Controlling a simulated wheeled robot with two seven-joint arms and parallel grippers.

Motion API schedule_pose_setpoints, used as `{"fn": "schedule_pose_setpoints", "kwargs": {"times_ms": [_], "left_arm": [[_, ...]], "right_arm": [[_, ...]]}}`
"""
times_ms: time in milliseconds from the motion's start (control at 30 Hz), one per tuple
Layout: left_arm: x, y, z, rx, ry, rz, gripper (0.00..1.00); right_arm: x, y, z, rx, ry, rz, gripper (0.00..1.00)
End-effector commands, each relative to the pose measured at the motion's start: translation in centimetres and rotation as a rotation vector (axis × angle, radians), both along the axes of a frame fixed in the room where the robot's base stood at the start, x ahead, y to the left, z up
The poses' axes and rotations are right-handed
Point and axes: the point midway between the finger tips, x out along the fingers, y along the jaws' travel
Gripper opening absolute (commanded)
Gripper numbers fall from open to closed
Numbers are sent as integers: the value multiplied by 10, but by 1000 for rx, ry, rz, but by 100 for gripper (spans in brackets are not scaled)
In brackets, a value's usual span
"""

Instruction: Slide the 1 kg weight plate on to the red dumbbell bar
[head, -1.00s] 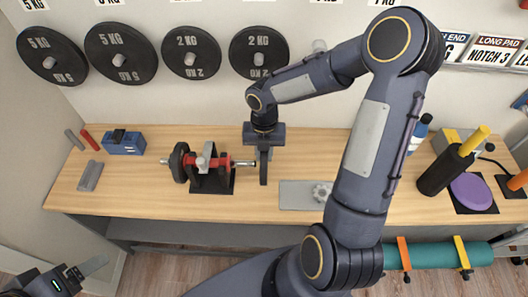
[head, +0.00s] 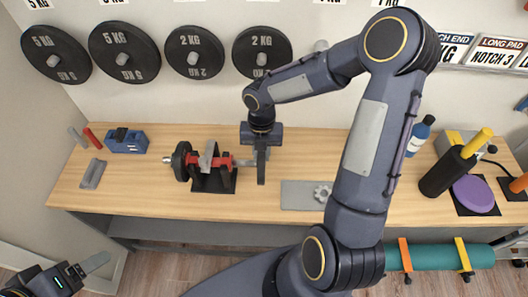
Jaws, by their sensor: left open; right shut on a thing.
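The red dumbbell bar (head: 222,161) lies level in a black stand (head: 214,181) on the bench. A dark plate (head: 181,161) sits on its left end, and its silver right end points at my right gripper. My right gripper (head: 262,147) is shut on a thin dark weight plate (head: 261,168), seen edge-on and upright. The bar's silver tip meets this plate's left side; whether it is inside the hole is hidden. The plate's label cannot be seen. My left gripper (head: 98,264) is open and empty at the lower left, away from the bench.
A star-shaped collar (head: 323,192) lies on a grey tray (head: 298,195) right of the bar. A blue box (head: 126,142) and a grey block (head: 93,173) are at left. Larger plates (head: 125,52) hang on the wall.

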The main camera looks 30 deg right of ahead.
Motion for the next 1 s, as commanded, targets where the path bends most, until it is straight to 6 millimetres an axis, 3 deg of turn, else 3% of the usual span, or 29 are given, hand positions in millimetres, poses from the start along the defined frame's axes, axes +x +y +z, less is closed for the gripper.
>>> {"fn": "schedule_pose_setpoints", "kwargs": {"times_ms": [1000], "left_arm": [[0,0,-2,0,0,0,75]], "right_arm": [[13,22,0,0,0,2,0]]}}
